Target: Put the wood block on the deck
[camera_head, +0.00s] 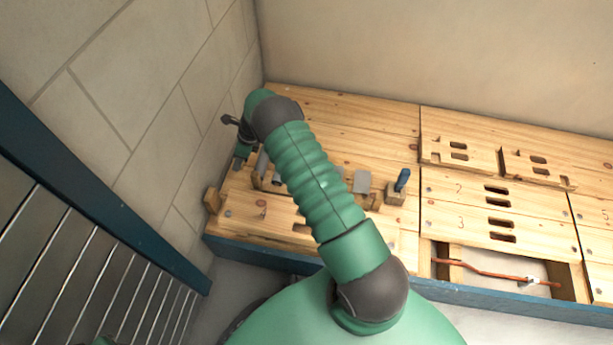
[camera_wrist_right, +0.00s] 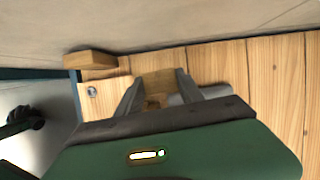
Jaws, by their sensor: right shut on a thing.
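In the right wrist view my right gripper (camera_wrist_right: 160,82) is shut, its two grey fingers on either side of a wood block (camera_wrist_right: 157,86). The fingers partly cover this block, and I cannot tell whether it touches the wooden deck (camera_wrist_right: 222,65) behind it. In the head view my green right arm crosses the left part of the deck (camera_head: 360,125) and hides much of the gripper. Another wooden block (camera_head: 212,199) is at the deck's front left corner; it also shows at upper left in the wrist view (camera_wrist_right: 90,59). My left gripper is out of view.
Slotted boards (camera_head: 470,212) and an opening with a copper pipe (camera_head: 480,271) are farther right. A tiled wall (camera_head: 150,90) rises at left, above a metal grille (camera_head: 70,265).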

